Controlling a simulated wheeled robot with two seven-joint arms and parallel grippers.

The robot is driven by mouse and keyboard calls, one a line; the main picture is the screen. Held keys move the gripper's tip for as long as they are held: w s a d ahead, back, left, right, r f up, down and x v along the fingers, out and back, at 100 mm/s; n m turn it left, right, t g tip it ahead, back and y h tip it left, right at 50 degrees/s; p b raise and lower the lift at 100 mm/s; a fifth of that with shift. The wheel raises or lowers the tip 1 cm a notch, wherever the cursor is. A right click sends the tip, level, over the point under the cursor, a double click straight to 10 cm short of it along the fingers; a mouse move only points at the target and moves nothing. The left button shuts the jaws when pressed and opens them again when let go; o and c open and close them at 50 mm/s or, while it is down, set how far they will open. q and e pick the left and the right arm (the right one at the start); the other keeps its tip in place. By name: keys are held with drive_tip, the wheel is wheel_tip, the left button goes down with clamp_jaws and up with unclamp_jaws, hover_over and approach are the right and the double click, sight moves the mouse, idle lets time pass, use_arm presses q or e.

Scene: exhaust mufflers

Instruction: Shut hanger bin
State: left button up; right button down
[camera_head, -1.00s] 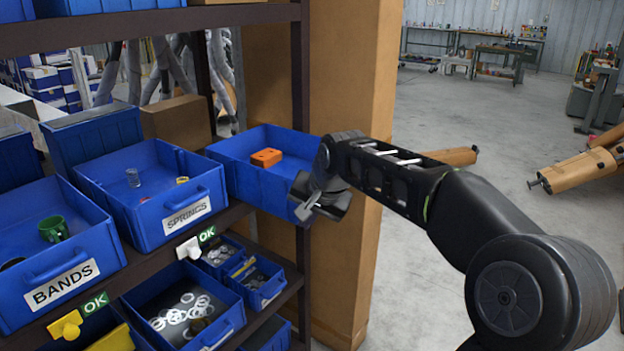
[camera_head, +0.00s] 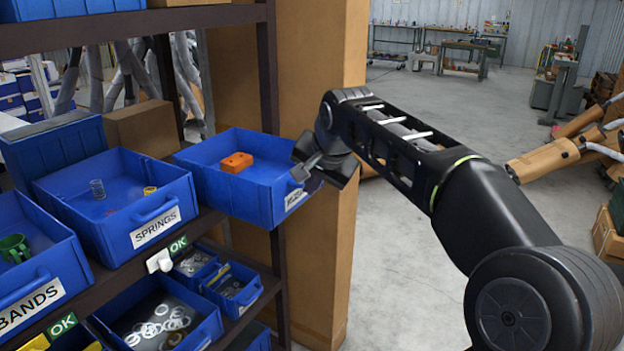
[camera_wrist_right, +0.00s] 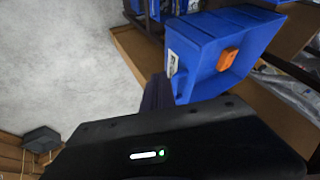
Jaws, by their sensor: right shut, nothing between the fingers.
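The blue bin (camera_head: 235,200) with an orange block (camera_head: 235,162) inside sits on the shelf at the right end of its row and juts out past the shelf edge. I take it as the hanger bin; its white label (camera_head: 294,199) is partly hidden by my gripper and not readable. My right gripper (camera_head: 306,172) is shut and empty at the bin's front wall, near its upper edge; I cannot tell if it touches. In the right wrist view the bin (camera_wrist_right: 195,42) and orange block (camera_wrist_right: 228,60) lie beyond the gripper. My left gripper is not in view.
The SPRINGS bin (camera_head: 85,205) and BANDS bin (camera_head: 70,262) stand to the left on the same shelf. Smaller bins with washers (camera_head: 205,325) sit below. A dark shelf post (camera_head: 268,80) and a tall cardboard column (camera_head: 335,215) stand behind. Open floor (camera_head: 440,125) lies to the right.

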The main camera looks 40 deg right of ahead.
sight(287, 201)
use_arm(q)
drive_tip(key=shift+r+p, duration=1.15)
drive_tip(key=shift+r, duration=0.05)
use_arm(e)
drive_tip(key=shift+w+d+f, duration=0.1)
drive_tip(key=shift+w+f, duration=0.8)
drive_tip(key=shift+w, duration=0.35)
drive_tip(key=shift+w+d+f, duration=0.1)
drive_tip(key=shift+w+f, duration=0.8)
drive_tip(key=shift+w, duration=0.4)
drive_tip(key=shift+w+f, duration=0.9)
drive_tip(key=shift+w, duration=0.35)
